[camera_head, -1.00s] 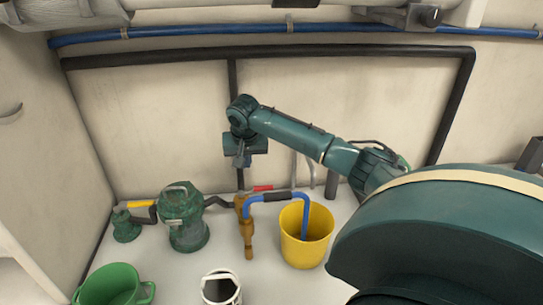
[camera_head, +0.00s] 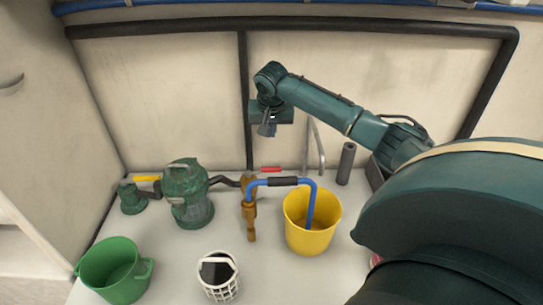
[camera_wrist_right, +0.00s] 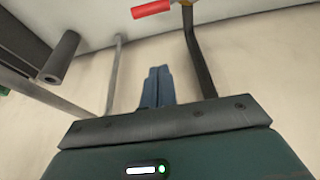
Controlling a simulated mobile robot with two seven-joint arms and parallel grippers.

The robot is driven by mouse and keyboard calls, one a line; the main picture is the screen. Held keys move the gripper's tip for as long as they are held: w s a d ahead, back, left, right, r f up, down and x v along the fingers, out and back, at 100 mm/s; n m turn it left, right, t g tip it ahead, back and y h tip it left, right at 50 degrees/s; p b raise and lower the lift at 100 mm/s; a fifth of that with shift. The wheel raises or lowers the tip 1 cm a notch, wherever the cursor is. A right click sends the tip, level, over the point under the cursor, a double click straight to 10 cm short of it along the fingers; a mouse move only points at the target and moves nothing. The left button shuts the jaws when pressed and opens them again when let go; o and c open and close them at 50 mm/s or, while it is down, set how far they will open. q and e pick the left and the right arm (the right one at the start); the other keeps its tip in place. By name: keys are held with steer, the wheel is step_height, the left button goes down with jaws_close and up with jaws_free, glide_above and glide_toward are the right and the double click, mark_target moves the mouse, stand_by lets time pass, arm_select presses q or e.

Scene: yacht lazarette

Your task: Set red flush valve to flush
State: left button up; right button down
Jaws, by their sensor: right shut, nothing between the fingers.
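The red flush valve handle (camera_head: 270,169) shows just behind the brass pipe fitting (camera_head: 249,205), beside the black vertical pipe. It lies sideways, pointing right. It also shows as a red handle (camera_wrist_right: 152,9) at the top of the right wrist view. My right gripper (camera_head: 267,129) hangs above the fitting and the handle, apart from both, fingers pointing down. Its fingers (camera_wrist_right: 156,88) are shut together and empty in the wrist view. My left gripper is not in view.
A green pump (camera_head: 186,190) and a yellow-handled valve (camera_head: 147,178) stand left of the fitting. A green bucket (camera_head: 118,268) and white basket (camera_head: 219,285) stand in front. A dark grey cylinder (camera_head: 346,163) stands behind.

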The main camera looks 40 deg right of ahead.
arm_select(q)
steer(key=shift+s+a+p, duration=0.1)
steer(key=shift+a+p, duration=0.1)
steer(key=shift+p, duration=0.35)
arm_select(e)
step_height(320, 180, down, 10)
steer(key=shift+s+a, duration=0.15)
steer(key=shift+s, duration=0.1)
steer(key=shift+f, duration=0.15)
stand_by(0.4)
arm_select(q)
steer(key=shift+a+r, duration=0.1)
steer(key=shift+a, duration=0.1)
arm_select(e)
steer(key=shift+s+a+m, duration=0.1)
steer(key=shift+a+m, duration=0.05)
steer(key=shift+m, duration=0.15)
